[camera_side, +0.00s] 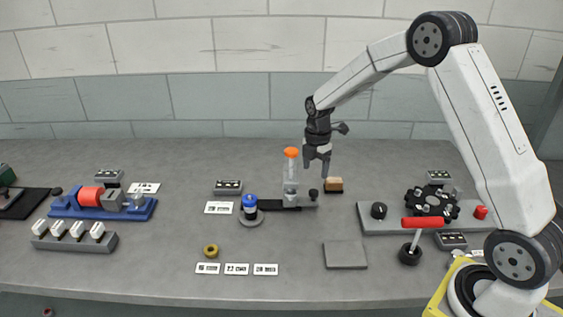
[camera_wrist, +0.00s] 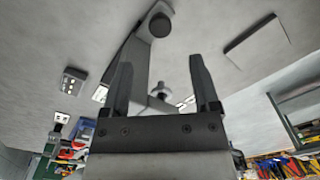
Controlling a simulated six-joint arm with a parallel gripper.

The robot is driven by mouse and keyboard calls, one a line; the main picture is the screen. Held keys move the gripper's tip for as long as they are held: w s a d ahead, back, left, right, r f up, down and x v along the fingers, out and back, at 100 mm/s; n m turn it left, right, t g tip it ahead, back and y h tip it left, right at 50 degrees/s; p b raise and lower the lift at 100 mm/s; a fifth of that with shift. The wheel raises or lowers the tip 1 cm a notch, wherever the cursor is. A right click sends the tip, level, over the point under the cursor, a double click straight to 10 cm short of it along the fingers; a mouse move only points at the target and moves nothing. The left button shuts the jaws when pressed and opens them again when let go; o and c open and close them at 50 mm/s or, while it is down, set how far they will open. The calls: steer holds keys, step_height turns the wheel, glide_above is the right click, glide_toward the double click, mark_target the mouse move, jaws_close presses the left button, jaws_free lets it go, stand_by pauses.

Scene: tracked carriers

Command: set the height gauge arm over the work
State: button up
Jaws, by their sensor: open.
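A height gauge shows in the side view as a pale upright column (camera_side: 291,172) with an orange top, on a small grey base beside a dark flat bar (camera_side: 272,204). A small black knob (camera_side: 313,194) stands at its right. A brown block (camera_side: 333,184) sits right of it on the table; I cannot tell if it is the work. My gripper (camera_side: 317,167) points down, open and empty, just right of the column and above the knob. The wrist view shows its two fingers (camera_wrist: 162,65) apart, with a small grey knob (camera_wrist: 166,91) beyond and between them. Contact is not seen.
A blue-topped cylinder (camera_side: 250,205) stands left of the gauge. A grey plate (camera_side: 345,255) lies in front. A red-handled lever (camera_side: 422,223) and black rotary fixture (camera_side: 430,201) stand right. A blue fixture (camera_side: 103,206) is far left.

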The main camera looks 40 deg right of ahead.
mark_target(313, 191)
steer(key=shift+f, duration=0.1)
steer(key=shift+f, duration=3.8)
jaws_close()
